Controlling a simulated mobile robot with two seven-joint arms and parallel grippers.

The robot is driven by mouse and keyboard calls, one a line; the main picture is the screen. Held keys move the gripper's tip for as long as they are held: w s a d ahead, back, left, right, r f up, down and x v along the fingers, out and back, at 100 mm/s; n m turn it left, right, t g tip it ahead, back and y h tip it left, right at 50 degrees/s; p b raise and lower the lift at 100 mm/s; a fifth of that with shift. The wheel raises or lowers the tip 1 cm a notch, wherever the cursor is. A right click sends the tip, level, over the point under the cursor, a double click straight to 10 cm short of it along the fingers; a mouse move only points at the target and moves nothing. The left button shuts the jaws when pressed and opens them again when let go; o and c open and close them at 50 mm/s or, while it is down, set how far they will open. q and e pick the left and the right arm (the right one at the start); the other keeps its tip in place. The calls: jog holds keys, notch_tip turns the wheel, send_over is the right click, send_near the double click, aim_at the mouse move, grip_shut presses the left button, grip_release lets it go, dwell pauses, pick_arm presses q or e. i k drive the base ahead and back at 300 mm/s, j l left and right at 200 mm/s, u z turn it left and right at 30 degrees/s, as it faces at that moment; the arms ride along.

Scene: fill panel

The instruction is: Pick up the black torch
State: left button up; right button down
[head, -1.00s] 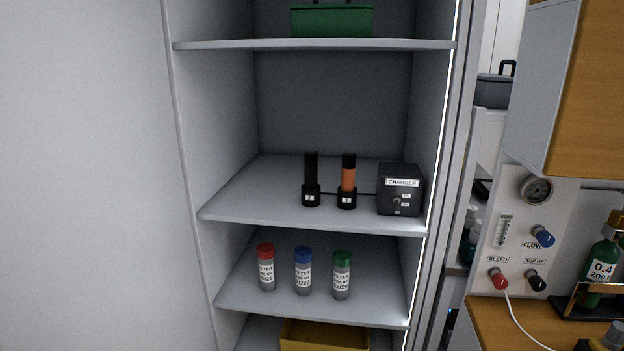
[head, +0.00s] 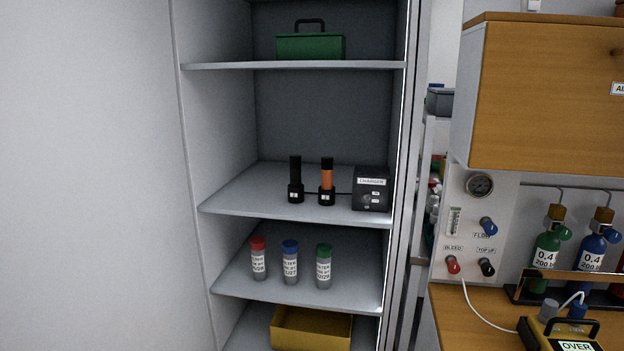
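The black torch (head: 295,171) stands upright in a black charging cup (head: 296,194) on the middle shelf (head: 245,190) of an open cabinet. An orange torch with a black top (head: 327,176) stands upright in a similar cup just to its right. A dark charger box (head: 371,189) sits at the right end of the same shelf, with a cable running to the cups. Neither of my grippers shows in the head view.
Filter canisters with red (head: 258,258), blue and green caps stand on the shelf below. A green case (head: 311,46) is above and a yellow bin (head: 310,327) at the bottom. The cabinet's left wall and the right-hand wooden bench (head: 450,310) flank the opening.

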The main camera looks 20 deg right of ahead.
aim_at(295, 160)
jog(key=z, duration=1.2)
jog(key=i+j+z, duration=0.1)
jog(key=i+z, duration=0.15)
jog(key=i+j+z, duration=0.25)
jog(key=i+l, duration=0.05)
